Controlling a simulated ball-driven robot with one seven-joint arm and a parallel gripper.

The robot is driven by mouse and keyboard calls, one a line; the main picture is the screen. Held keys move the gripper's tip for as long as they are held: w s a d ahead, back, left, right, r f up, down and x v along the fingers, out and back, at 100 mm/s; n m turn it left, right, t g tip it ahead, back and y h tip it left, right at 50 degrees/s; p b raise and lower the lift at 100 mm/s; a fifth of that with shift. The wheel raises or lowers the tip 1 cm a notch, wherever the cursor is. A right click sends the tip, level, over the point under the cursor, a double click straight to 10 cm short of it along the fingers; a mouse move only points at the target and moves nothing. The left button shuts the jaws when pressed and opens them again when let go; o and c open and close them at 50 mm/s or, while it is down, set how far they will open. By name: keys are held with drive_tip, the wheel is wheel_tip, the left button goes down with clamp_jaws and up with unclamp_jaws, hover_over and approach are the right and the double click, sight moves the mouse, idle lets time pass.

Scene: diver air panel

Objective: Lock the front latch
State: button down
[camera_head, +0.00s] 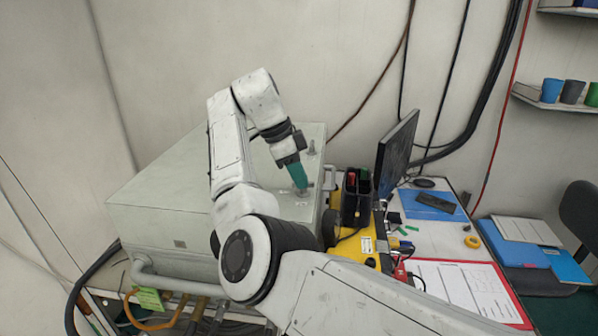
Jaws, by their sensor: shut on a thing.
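The air panel is a large pale grey-green box (165,200) on the left, with a flat lid. My gripper (300,187) has teal fingers and points down at the right part of the lid. It is shut on a small grey latch (303,191) near the lid's front right edge; the fingers hide most of it. A second similar latch (311,148) stands farther back on the lid, clear of my gripper. The latch's exact turn angle is too small to tell.
A yellow case (350,240) and a black holder (355,198) stand right of the box. My arm crosses the front.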

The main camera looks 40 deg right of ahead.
drive_tip(key=shift+w+m+y, duration=0.1)
drive_tip(key=shift+m+y, duration=0.3)
drive_tip(key=shift+m, duration=0.7)
drive_tip(key=shift+g, duration=0.3)
drive_tip(key=c, duration=1.2)
unclamp_jaws()
drive_tip(key=v, duration=1)
drive_tip(key=shift+w+r, duration=0.15)
drive_tip(key=shift+r, duration=0.25)
